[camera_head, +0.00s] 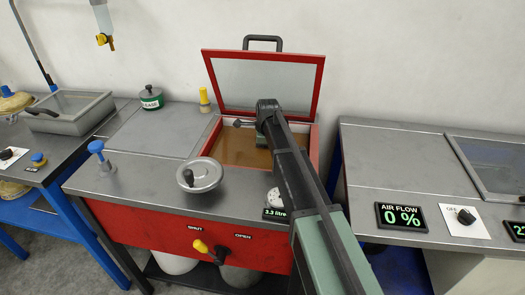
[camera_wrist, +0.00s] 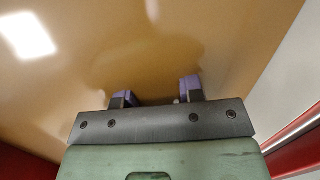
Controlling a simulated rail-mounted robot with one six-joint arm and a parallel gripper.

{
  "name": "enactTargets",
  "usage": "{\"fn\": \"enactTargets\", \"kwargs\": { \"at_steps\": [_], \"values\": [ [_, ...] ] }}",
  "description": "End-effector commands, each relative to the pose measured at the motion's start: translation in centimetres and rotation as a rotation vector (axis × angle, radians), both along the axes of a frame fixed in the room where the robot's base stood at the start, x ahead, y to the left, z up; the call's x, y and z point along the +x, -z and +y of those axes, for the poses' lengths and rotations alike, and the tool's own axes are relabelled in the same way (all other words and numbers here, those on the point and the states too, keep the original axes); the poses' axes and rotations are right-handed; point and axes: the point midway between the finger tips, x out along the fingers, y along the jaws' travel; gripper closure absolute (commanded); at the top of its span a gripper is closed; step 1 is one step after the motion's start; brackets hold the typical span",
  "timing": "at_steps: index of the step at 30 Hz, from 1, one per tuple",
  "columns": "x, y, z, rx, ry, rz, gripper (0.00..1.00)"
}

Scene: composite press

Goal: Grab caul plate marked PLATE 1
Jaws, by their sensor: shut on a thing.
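My gripper (camera_wrist: 155,95) is inside the red-framed tank (camera_head: 318,150), over a glossy amber-brown surface that looks like liquid. In the wrist view its two purple-padded fingers reach down to that surface. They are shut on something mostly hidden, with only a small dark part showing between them. No plate marked PLATE 1 can be read in either view. In the head view my gripper (camera_head: 262,142) is partly hidden by my arm, and its fingers cannot be made out.
The tank's lid (camera_head: 265,82) stands open behind my arm. The right bench (camera_head: 390,160) has clear room.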

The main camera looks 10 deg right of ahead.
Motion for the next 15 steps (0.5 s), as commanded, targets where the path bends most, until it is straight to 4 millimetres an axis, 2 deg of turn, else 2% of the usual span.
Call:
{"fn": "enactTargets", "kwargs": {
  "at_steps": [4,6,11,15],
  "values": [
    [0.0,-1.6,0.0,0.0,0.0,0.0,1.0],
    [-1.2,-1.0,0.4,0.0,-0.001,0.0,1.0],
    [-3.9,-1.0,1.4,0.0,-0.001,0.0,1.0],
    [-3.7,-4.6,1.5,0.0,0.0,0.0,1.0]
  ]
}}
